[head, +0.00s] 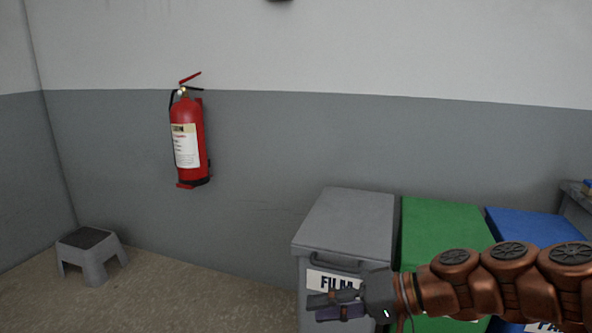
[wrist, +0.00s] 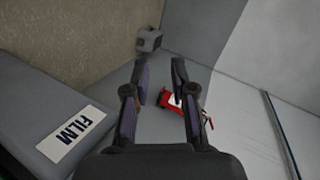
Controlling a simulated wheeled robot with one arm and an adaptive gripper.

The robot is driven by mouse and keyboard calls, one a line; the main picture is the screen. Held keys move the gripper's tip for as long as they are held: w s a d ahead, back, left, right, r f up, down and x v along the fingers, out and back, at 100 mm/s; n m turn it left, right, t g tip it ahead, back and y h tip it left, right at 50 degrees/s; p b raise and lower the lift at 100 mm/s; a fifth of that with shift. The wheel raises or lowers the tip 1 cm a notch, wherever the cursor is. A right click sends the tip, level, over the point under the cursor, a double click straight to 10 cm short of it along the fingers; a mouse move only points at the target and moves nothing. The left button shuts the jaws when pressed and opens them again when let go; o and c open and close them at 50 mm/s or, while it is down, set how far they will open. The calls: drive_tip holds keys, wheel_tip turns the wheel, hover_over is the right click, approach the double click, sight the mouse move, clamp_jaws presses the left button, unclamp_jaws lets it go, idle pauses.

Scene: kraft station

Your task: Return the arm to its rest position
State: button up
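My copper-coloured arm reaches in from the right edge of the head view. My gripper (head: 322,307) is in front of the grey bin at the lower right, pointing left. In the wrist view, the two dark fingers of my gripper (wrist: 161,70) stand apart with a gap between them. Nothing is held in that gap. The fingers look clear of the bin, though the distance is hard to judge.
A grey bin (head: 345,220) labelled FILM, a green bin (head: 440,230) and a blue bin (head: 535,226) stand along the wall. A red fire extinguisher (head: 190,140) hangs on the wall. A grey step stool (head: 90,255) stands at left. Floor between stool and bins is clear.

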drive_tip(key=s+d+r+n+g+h+p, duration=0.1)
drive_tip(key=s+r+g+h+p, duration=0.2)
drive_tip(key=s+p, duration=0.4)
drive_tip(key=s+r+g+h+p, duration=0.1)
drive_tip(key=s+r+h+p, duration=0.2)
drive_tip(key=s+r+p, duration=0.35)
drive_tip(key=s+d+r+m+g+h+p, duration=0.1)
drive_tip(key=s+d+r+h+p, duration=0.5)
drive_tip(key=d+r+p, duration=0.5)
drive_tip(key=s+d+p, duration=0.1)
drive_tip(key=p, duration=0.5)
drive_tip(key=shift+s+h, duration=0.35)
drive_tip(key=shift+h, duration=0.05)
drive_tip(key=shift+d, duration=0.1)
